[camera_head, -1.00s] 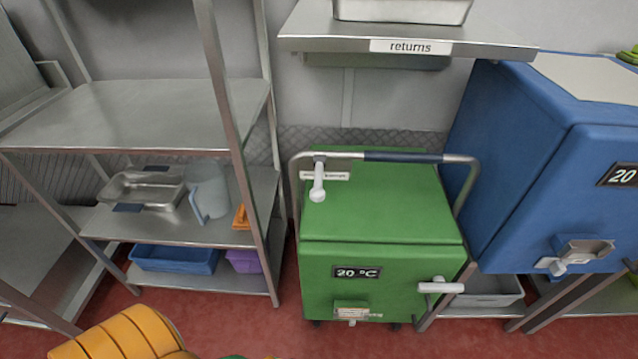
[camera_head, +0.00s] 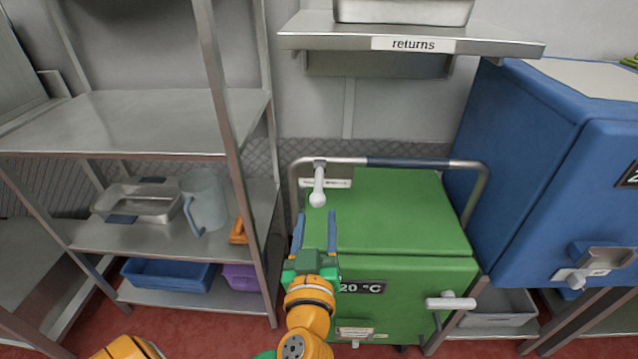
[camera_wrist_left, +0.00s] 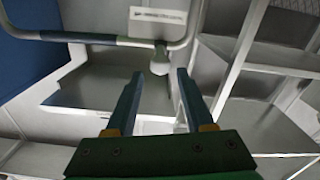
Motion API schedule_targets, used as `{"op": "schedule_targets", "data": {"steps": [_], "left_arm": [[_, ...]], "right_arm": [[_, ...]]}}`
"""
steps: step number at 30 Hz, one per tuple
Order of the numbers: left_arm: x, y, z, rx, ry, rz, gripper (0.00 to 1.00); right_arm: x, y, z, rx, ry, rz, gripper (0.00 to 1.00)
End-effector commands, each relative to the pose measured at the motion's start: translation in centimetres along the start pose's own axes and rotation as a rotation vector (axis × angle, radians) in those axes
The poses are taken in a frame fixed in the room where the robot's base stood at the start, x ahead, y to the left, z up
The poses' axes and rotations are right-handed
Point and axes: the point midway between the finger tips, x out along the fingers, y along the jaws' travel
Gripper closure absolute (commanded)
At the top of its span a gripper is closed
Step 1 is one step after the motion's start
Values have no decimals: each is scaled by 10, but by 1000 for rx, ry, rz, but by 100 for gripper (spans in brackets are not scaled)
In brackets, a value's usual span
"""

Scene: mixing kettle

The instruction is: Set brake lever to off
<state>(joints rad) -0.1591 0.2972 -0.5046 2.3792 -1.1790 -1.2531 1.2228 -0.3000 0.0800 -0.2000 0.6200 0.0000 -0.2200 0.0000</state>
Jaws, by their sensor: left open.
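The brake lever (camera_head: 318,190) is a pale lever with a round knob. It hangs from the left end of the push handle (camera_head: 407,163) on the green cabinet cart (camera_head: 400,215), beside a small label plate (camera_head: 340,183). My left gripper (camera_head: 316,216) is open and empty, with its blue fingers pointing up toward the lever, just below the knob in the head view. In the left wrist view, the lever (camera_wrist_left: 160,60) shows just beyond and between the open fingertips (camera_wrist_left: 160,76); I see no contact. My right gripper is not in view.
A steel shelf rack (camera_head: 130,125) stands close on the left, holding a metal tray (camera_head: 140,203) and a clear jug (camera_head: 203,200). A large blue cabinet (camera_head: 540,150) stands on the right. The "returns" shelf (camera_head: 480,45) overhangs behind the cart.

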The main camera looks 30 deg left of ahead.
Motion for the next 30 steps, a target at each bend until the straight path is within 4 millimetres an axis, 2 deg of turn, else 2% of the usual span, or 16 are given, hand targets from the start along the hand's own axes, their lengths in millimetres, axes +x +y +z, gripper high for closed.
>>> {"op": "schedule_targets", "data": {"steps": [5, 12, 18, 23, 30], "left_arm": [[29, 0, -5, 0, 11, -1, 47], [78, 0, -3, 2, 7, -1, 47], [108, 0, -2, 1, 4, -1, 47], [117, -1, -1, -1, 2, -2, 47], [118, -1, 0, -1, 1, -2, 47]], "right_arm": [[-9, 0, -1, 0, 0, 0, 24], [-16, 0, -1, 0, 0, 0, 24], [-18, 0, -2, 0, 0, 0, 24], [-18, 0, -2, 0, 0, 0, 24], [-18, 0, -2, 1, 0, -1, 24]]}}
